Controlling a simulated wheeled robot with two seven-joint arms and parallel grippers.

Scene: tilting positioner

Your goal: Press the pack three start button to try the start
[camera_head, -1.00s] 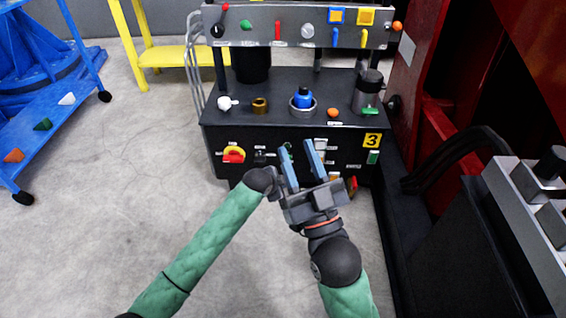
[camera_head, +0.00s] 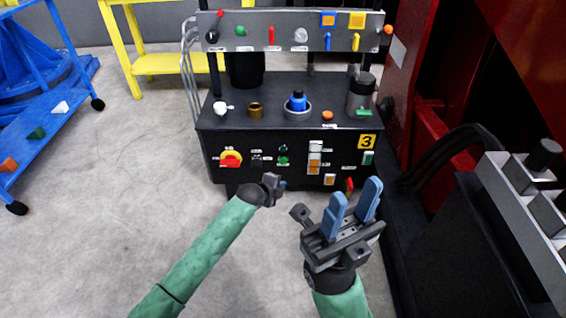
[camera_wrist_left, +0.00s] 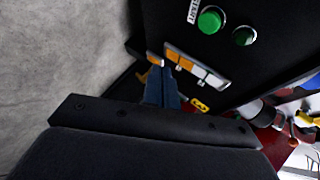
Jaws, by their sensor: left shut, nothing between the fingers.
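The black pack with the yellow 3 label (camera_head: 367,141) stands in the middle of the head view. The left wrist view shows a bright green button (camera_wrist_left: 211,19) and a darker one (camera_wrist_left: 244,35). My left gripper (camera_head: 282,184) is shut and empty, below the buttons and apart from them; its blue fingers (camera_wrist_left: 163,88) show in the wrist view. My right gripper (camera_head: 356,196) is open and empty, lower right.
A red machine frame (camera_head: 433,130) stands close on the right. Open floor (camera_head: 120,180) lies to the left.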

